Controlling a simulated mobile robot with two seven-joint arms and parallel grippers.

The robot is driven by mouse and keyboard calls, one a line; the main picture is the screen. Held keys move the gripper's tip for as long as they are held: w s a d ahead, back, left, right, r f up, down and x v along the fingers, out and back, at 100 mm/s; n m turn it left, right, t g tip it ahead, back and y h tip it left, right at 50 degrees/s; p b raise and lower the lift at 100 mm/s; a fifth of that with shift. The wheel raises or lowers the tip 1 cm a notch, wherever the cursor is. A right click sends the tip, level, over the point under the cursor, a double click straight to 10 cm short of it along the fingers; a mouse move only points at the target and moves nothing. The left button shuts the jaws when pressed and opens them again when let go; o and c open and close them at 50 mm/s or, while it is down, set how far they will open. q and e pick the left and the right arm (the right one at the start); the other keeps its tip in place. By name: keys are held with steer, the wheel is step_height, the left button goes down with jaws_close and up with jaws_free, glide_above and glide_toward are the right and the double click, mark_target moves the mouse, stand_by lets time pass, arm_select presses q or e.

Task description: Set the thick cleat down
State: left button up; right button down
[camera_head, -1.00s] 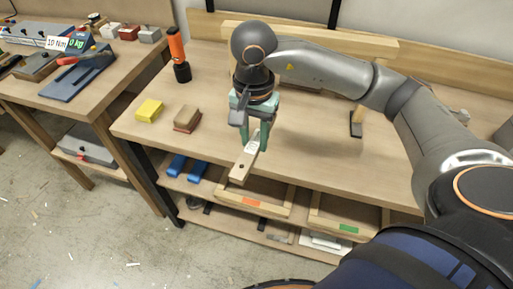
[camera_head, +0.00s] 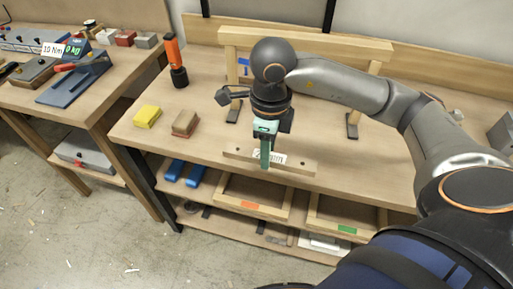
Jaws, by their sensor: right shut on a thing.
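The thick cleat (camera_head: 298,164) is a light wooden bar with a white label near its middle. It lies crosswise in the view at the front edge of the workbench (camera_head: 350,172). My right gripper (camera_head: 265,158) points down and is shut on the cleat near its middle, with a green finger in front of it. I cannot tell whether the cleat touches the bench top or hangs just above it. My left gripper is not in view.
A yellow block (camera_head: 147,116) and a brown block (camera_head: 185,123) sit left of the cleat. An orange-and-black tool (camera_head: 175,62) stands behind them. A wooden frame (camera_head: 234,42) stands at the back. Open trays (camera_head: 253,208) are below the front edge.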

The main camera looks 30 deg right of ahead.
steer(key=w+d+f, duration=0.1)
steer(key=w+f, duration=0.2)
steer(key=w, duration=0.1)
steer(key=w+d+f+p, duration=0.1)
steer(key=w+d+f, duration=0.1)
steer(key=w+f, duration=0.1)
steer(key=w+d+f, duration=0.2)
steer(key=w+f, duration=0.1)
steer(key=w, duration=0.2)
steer(key=shift+w+d+f+p, duration=0.1)
steer(key=shift+f+p, duration=0.1)
steer(key=shift+p, duration=0.15)
steer(key=f, duration=0.1)
steer(key=f+p, duration=0.1)
steer(key=f, duration=0.1)
steer(key=shift+w, duration=0.2)
steer(key=shift+d+f, duration=0.1)
steer(key=shift+f, duration=0.15)
steer(key=shift+f, duration=0.2)
steer(key=c, duration=0.5)
jaws_free()
steer(key=shift+r, duration=0.2)
